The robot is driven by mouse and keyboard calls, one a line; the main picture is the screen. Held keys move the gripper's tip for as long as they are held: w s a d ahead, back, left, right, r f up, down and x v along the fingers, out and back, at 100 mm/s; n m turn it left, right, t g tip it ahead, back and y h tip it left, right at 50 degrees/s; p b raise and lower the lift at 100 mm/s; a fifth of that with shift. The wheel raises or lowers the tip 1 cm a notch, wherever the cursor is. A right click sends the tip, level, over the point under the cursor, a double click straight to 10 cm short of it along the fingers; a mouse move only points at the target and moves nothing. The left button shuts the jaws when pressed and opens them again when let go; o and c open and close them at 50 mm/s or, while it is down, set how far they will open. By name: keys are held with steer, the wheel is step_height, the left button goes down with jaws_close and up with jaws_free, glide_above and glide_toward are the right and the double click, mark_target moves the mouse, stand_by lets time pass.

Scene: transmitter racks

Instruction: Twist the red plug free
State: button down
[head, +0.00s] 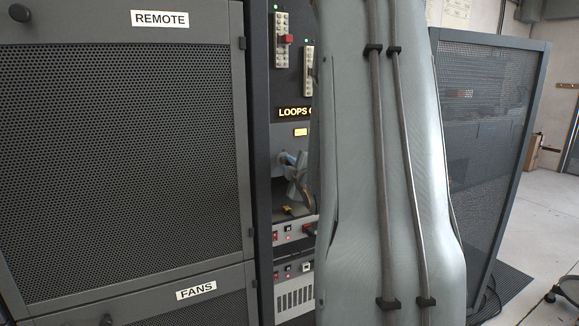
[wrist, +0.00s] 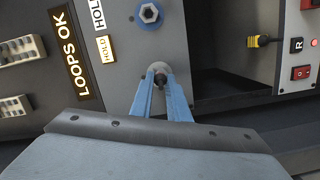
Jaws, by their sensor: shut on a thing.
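My gripper (wrist: 160,82) has two blue fingers. In the wrist view they converge on a small grey, round fitting (wrist: 158,67) with a dark middle, on the grey panel beside the lit LOOPS OK sign (wrist: 75,55). The fingers are shut on this fitting, and their tips partly hide it. I see no red on it. In the head view, my arm hides much of this area. Small red parts show on the rack in the head view, one on the upper strip (head: 287,39) and one lower down (head: 309,229); I cannot tell whether either is the plug.
A hex nut on a blue disc (wrist: 149,13) sits close to the fingers. A yellow-and-black connector (wrist: 264,40) and a red switch (wrist: 301,73) are to the right. Mesh doors (head: 120,140) stand left; a mesh cabinet (head: 490,150) stands right. Floor is open at far right.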

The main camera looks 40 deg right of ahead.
steer(key=c, duration=1.6)
jaws_free()
steer(key=v, duration=0.7)
steer(key=shift+s, duration=0.2)
steer(key=shift+a, duration=0.1)
